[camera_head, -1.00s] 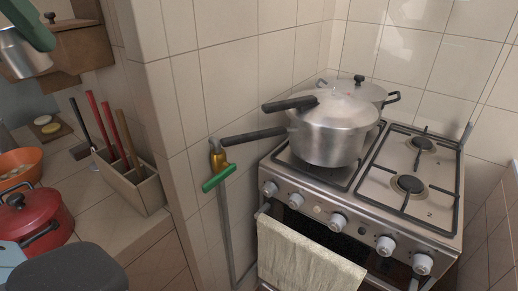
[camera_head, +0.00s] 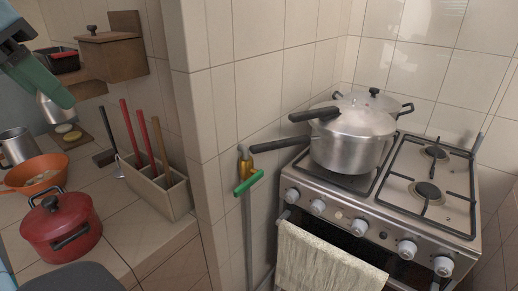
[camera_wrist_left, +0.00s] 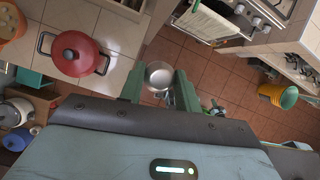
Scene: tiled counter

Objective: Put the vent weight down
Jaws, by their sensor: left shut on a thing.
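The vent weight, a small round silver metal piece (camera_head: 54,108), is held at the fingertips of my left gripper (camera_head: 52,92) in the upper left of the head view. The green finger covers part of it. In the left wrist view the weight (camera_wrist_left: 158,75) shows between the two green fingers of the left gripper (camera_wrist_left: 159,86). In the head view it is in the air on the left side, apart from the stove. The pressure cooker (camera_head: 350,142) stands on the stove with its lid on and long black handles to the left. My right gripper is not in view.
A red lidded pot (camera_head: 62,228), an orange bowl (camera_head: 35,176), a metal pot (camera_head: 16,146) and a utensil holder (camera_head: 165,192) stand on the tiled counter at left. A tiled wall corner (camera_head: 205,140) divides counter from stove (camera_head: 400,215). The front right burners are bare.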

